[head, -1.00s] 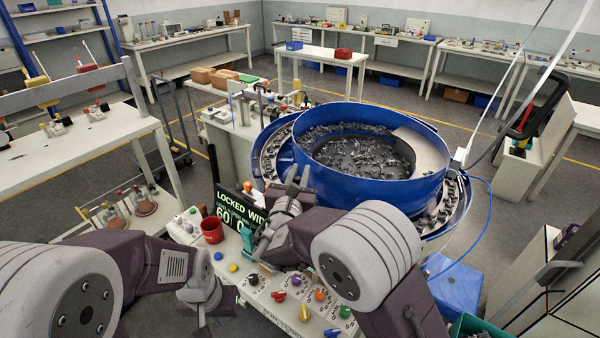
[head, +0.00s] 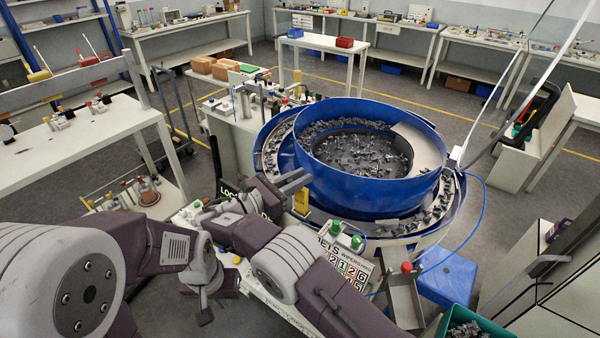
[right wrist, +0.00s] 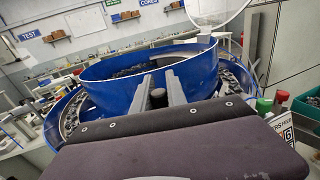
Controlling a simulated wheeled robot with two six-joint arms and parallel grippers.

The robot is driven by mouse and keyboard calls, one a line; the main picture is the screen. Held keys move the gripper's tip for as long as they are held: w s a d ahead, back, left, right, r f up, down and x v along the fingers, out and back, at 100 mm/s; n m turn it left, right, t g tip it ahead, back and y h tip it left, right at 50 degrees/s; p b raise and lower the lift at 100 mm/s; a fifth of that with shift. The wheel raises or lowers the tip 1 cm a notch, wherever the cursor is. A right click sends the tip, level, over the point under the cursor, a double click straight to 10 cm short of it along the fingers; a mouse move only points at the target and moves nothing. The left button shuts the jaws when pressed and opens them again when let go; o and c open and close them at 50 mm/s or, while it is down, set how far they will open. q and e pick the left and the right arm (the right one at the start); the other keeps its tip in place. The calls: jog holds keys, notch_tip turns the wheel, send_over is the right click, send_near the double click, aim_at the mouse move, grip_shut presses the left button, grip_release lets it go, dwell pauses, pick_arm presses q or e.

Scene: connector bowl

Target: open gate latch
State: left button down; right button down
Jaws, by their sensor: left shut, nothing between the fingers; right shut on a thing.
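My right gripper (head: 297,182) reaches to the near-left wall of the blue bowl (head: 375,185). In the right wrist view, its two grey fingers (right wrist: 160,88) are shut on a small dark grey piece (right wrist: 158,99), in front of the bowl wall. I cannot tell whether this piece is the gate latch. A yellow upright block (head: 302,203) stands just below the fingers in the head view. My left gripper (head: 204,312) hangs low at the near left, shut and empty, apart from the bowl.
Grey connectors lie in the bowl and along its outer track (head: 445,205). A panel with green buttons and number tiles (head: 350,262) stands in front of the bowl. A red knob (head: 407,267), a blue box (head: 450,277) and a green bin (head: 470,325) are at the right.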

pick_arm(q)
jog(key=shift+r, duration=0.3)
pick_arm(e)
jog(key=shift+s+m+g+h, duration=0.1)
jog(key=shift+m+g+h, duration=0.3)
jog(key=shift+m+g, duration=0.1)
jog(key=c, duration=1.3)
grip_release()
